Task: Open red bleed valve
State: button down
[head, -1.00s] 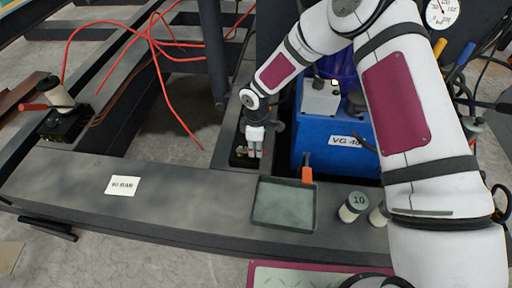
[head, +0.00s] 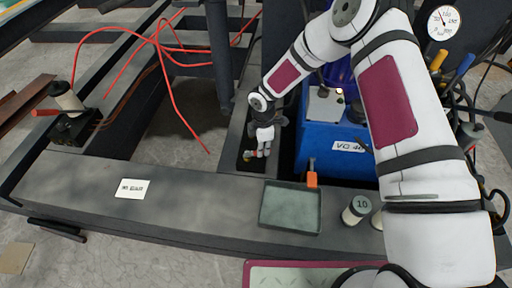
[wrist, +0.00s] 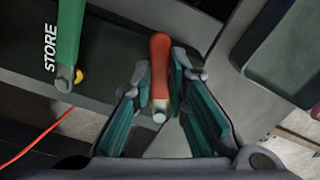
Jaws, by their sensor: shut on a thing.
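The red bleed valve handle (wrist: 160,60) stands between the two finger pads of my gripper (wrist: 161,84) in the wrist view. The pads lie along both sides of it, and its pale round end shows between them. My gripper is shut on it. In the head view my gripper (head: 258,151) reaches tilted into the dark recess left of the blue unit. Only small bits of colour show at its tips there, and the valve body is hidden. A green handle (wrist: 69,45) stands to the left in the wrist view, beside the white lettering STORE.
A blue unit (head: 318,138) stands right of my gripper. A shallow grey tray (head: 290,226) and a cylinder marked 10 (head: 356,209) sit on the near beam. A white label card (head: 132,189) lies farther left. Red lines (head: 167,75) hang at the upper left.

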jog(key=w+n, duration=0.1)
jog(key=a+n, duration=0.1)
jog(key=n, duration=0.1)
jog(key=shift+w+n+p, duration=0.3)
jog(key=shift+w+p, duration=0.05)
jog(key=n, duration=0.2)
jog(key=w+a+n, duration=0.1)
jog(key=shift+w+a+n, duration=0.1)
jog(key=shift+n, duration=0.3)
jog(key=n, duration=0.1)
jog(key=a+n, duration=0.1)
jog(key=n, duration=0.1)
jog(key=shift+w+a, duration=0.2)
jog(key=shift+w, duration=0.15)
jog(key=shift+w+a+n+b, duration=0.1)
jog(key=shift+a+n+b, duration=0.35)
jog(key=shift+n, duration=0.95)
jog(key=shift+a, duration=0.2)
jog(key=c, duration=1.6)
grip_release()
jog(key=shift+o, duration=0.2)
notch_tip(320, 180, up, 12)
